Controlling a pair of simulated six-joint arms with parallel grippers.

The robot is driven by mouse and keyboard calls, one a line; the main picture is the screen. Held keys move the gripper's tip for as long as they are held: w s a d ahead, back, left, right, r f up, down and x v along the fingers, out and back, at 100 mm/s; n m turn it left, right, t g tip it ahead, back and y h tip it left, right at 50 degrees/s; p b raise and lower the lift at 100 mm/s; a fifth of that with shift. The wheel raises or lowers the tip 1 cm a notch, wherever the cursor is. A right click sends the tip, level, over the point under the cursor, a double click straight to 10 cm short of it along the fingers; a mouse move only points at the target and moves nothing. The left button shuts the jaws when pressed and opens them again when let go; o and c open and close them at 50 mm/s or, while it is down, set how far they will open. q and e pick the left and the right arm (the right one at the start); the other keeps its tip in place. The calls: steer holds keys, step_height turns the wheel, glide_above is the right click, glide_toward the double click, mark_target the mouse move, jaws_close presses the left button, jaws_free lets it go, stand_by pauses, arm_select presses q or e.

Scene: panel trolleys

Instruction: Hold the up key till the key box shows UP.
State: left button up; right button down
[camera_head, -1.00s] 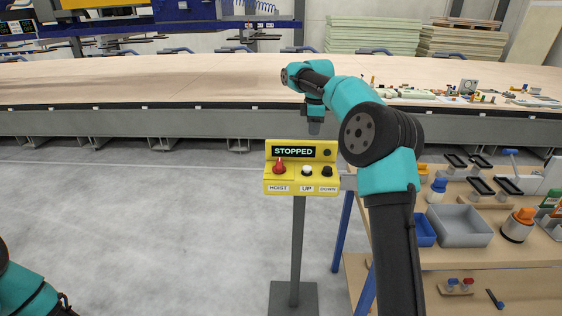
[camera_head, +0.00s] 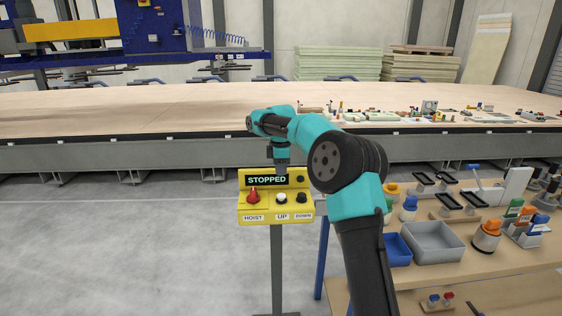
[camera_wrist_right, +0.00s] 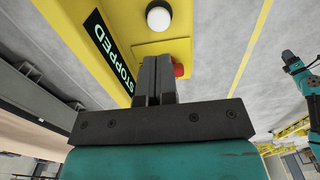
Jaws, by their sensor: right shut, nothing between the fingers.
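The yellow key box (camera_head: 246,216) stands on a grey post, and its display (camera_head: 266,180) reads STOPPED. On its front are a red HOIST knob (camera_head: 253,195), the white up key (camera_head: 281,198) above the UP label, and a black DOWN key (camera_head: 303,198). My right gripper (camera_head: 281,171) is shut and empty, pointing down above the up key. In the right wrist view the shut fingertips (camera_wrist_right: 153,60) appear apart from the white key (camera_wrist_right: 158,16), with the red knob (camera_wrist_right: 179,70) partly hidden behind them. A teal arm (camera_wrist_right: 302,80) shows small there; its jaws cannot be made out.
A long wooden-topped table (camera_head: 130,105) runs behind the box. To the right, a workbench (camera_head: 440,265) holds a grey bin (camera_head: 433,242), a blue bin (camera_head: 398,250), bottles and tools. Open grey floor (camera_head: 120,250) lies to the left.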

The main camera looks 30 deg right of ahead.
mark_target(281, 195)
step_height(281, 195, down, 8)
steer(key=shift+f, duration=0.15)
stand_by(0.4)
